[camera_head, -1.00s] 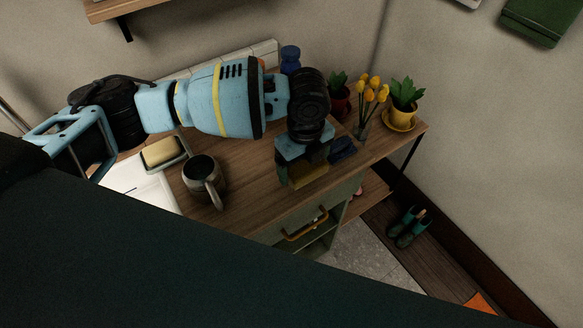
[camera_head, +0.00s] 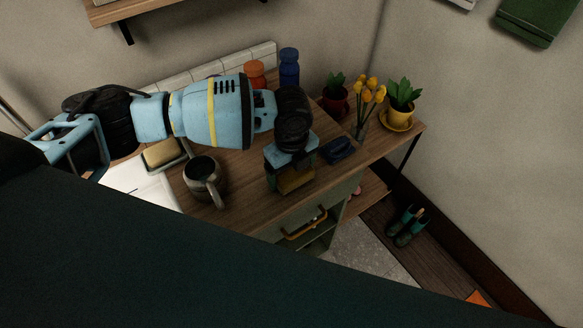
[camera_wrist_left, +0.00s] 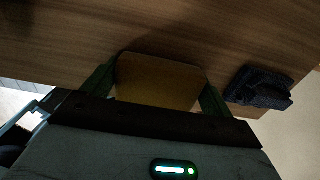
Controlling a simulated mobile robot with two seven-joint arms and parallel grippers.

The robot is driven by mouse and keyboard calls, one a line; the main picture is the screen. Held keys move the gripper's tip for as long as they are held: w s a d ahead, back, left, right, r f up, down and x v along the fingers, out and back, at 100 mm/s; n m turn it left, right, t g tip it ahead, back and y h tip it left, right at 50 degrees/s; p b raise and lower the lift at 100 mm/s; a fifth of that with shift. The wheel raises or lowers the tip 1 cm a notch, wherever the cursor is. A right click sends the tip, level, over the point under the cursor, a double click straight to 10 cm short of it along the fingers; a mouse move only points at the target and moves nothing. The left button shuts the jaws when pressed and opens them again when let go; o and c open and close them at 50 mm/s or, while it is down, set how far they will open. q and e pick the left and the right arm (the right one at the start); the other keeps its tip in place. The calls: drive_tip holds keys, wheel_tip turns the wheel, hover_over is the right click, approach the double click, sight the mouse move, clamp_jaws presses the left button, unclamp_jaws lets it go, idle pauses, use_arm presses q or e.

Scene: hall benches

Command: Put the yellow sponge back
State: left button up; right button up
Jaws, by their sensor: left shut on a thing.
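My left gripper (camera_head: 290,182) is shut on the yellow sponge (camera_head: 297,180), over the front part of the wooden bench top (camera_head: 240,208). In the left wrist view the sponge (camera_wrist_left: 158,82) sits between the two dark green fingers, with the wood behind it. I cannot tell how high it is above the wood. A grey dish (camera_head: 178,163) at the left holds another yellowish block (camera_head: 160,153). My right gripper is not in view.
A dark mug (camera_head: 203,178) stands near the dish. A dark blue item (camera_head: 338,149) lies just right of my gripper. Yellow flowers (camera_head: 370,92), potted plants (camera_head: 404,96) and blue (camera_head: 289,68) and orange (camera_head: 254,73) jars stand at the back.

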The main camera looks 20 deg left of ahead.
sight(292, 170)
use_arm(q)
drive_tip(key=shift+s+f, duration=0.1)
drive_tip(key=shift+f, duration=0.3)
drive_tip(key=o, duration=0.6)
drive_tip(key=shift+f, duration=0.1)
drive_tip(key=shift+o, duration=0.2)
drive_tip(key=shift+f, duration=0.1)
drive_tip(key=shift+s+f, duration=0.1)
drive_tip(key=shift+a+r, duration=0.1)
drive_tip(key=shift+r, duration=0.2)
drive_tip(key=r, duration=0.8)
drive_tip(key=shift+d+r, duration=0.2)
drive_tip(key=shift+r, duration=0.15)
